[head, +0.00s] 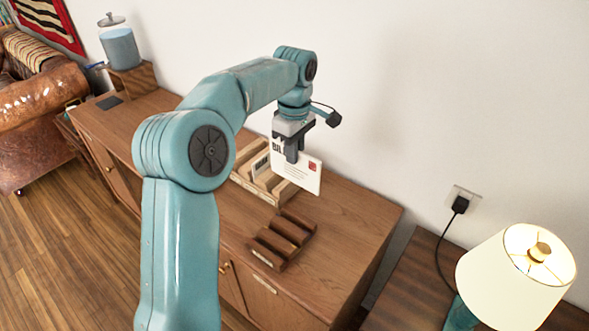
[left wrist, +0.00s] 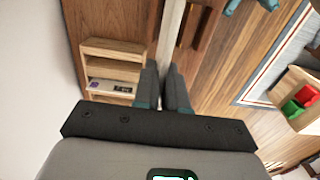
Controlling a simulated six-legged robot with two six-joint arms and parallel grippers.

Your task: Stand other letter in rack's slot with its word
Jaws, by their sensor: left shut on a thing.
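My left gripper (head: 292,158) is shut on a white letter (head: 307,176) and holds it upright above the cabinet. The letter has a red stamp and a bold word starting "BIL"; the fingers hide the rest. In the left wrist view it is a thin pale edge (left wrist: 171,40) beyond the fingers (left wrist: 163,88). Behind it is a light wooden rack (head: 245,184), also in the left wrist view (left wrist: 113,69). Another letter (head: 260,165) stands in this rack; its word is too small to read. My right gripper is not in view.
A smaller dark wooden rack (head: 281,239) stands nearer the cabinet's front, with a pale label. The wooden cabinet top (head: 345,218) is clear to its right. A blue jar (head: 120,48) stands far left. A lit lamp (head: 515,275) is on a side table at right.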

